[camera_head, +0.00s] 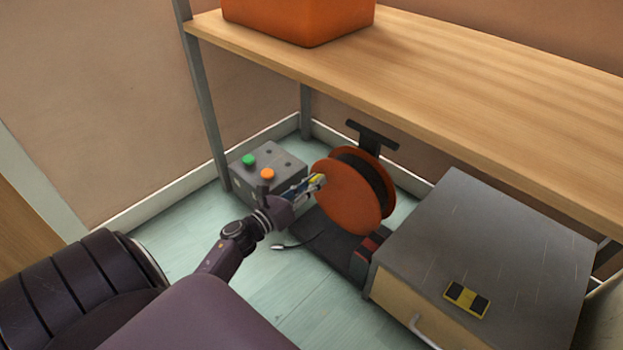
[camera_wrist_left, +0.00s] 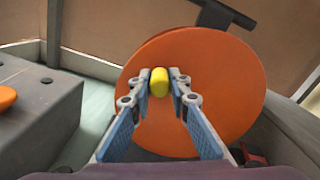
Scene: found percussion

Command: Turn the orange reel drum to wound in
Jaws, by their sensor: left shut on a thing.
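The orange reel drum (camera_head: 347,207) stands upright on a dark base on the floor, under the wooden shelf. Black cable is wound between its two orange discs. In the left wrist view the drum's orange face (camera_wrist_left: 235,85) fills the middle. A small yellow knob (camera_wrist_left: 159,82) stands out from that face. My left gripper (camera_head: 314,183) is at the drum's near face, its fingertips shut on the yellow knob; it also shows in the left wrist view (camera_wrist_left: 159,84). A loose cable end (camera_head: 290,246) lies on the floor by the base. My right gripper is not in view.
A grey box (camera_head: 240,176) with a green and an orange button stands left of the drum. A grey-topped cabinet (camera_head: 480,250) stands close on the right. The wooden shelf (camera_head: 450,95) overhangs the drum and carries an orange bin (camera_head: 300,20). Floor is clear in front.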

